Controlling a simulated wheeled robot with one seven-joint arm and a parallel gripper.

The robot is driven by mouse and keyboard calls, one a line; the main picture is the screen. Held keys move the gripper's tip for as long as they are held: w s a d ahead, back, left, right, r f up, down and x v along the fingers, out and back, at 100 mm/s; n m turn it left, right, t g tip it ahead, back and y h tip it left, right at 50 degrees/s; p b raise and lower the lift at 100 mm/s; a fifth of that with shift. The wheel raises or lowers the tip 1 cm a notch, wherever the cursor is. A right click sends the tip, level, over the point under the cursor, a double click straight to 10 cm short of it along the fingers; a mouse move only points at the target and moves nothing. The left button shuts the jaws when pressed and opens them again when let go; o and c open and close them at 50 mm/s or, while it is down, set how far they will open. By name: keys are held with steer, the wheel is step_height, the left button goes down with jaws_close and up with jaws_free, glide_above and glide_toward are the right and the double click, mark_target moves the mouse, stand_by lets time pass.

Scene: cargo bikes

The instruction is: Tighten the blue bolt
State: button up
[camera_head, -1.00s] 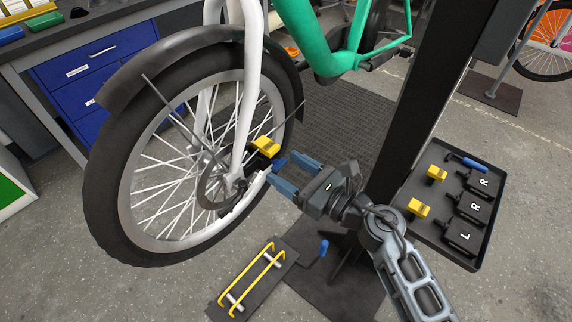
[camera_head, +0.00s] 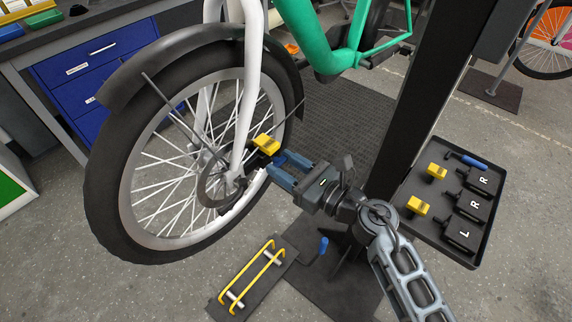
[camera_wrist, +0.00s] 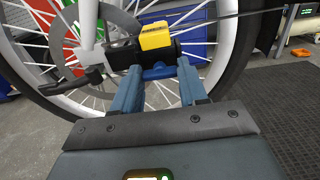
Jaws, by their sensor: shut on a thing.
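The blue bolt (camera_wrist: 160,72) sits on the black caliper (camera_wrist: 185,50), just below its yellow block (camera_wrist: 155,36), by the bike's front wheel. It also shows in the head view as a small blue piece (camera_head: 280,158). My gripper (camera_head: 286,168) reaches in from the right at the fork's lower end. In the wrist view its two blue-grey fingers (camera_wrist: 157,82) are shut on the blue bolt, one on each side. The bolt's shaft is hidden.
The white fork (camera_head: 250,90) and spoked wheel (camera_head: 150,180) stand close left of my gripper. A black stand post (camera_head: 415,100) rises to the right. A black tray (camera_head: 425,230) holds yellow-topped parts and a blue-handled tool. A yellow-barred plate (camera_head: 250,285) lies below.

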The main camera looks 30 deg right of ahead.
steer(key=shift+r+m+p, duration=0.2)
steer(key=shift+m+p, duration=0.6)
steer(key=shift+p, duration=0.05)
steer(key=shift+f+m, duration=0.2)
steer(key=shift+m, duration=0.6)
steer(key=o, duration=1)
steer(key=shift+o, duration=0.2)
steer(key=shift+s, duration=0.15)
steer(key=b+v, duration=0.1)
steer(key=v, duration=0.6)
steer(key=shift+s+d, duration=0.15)
steer(key=shift+s, duration=0.15)
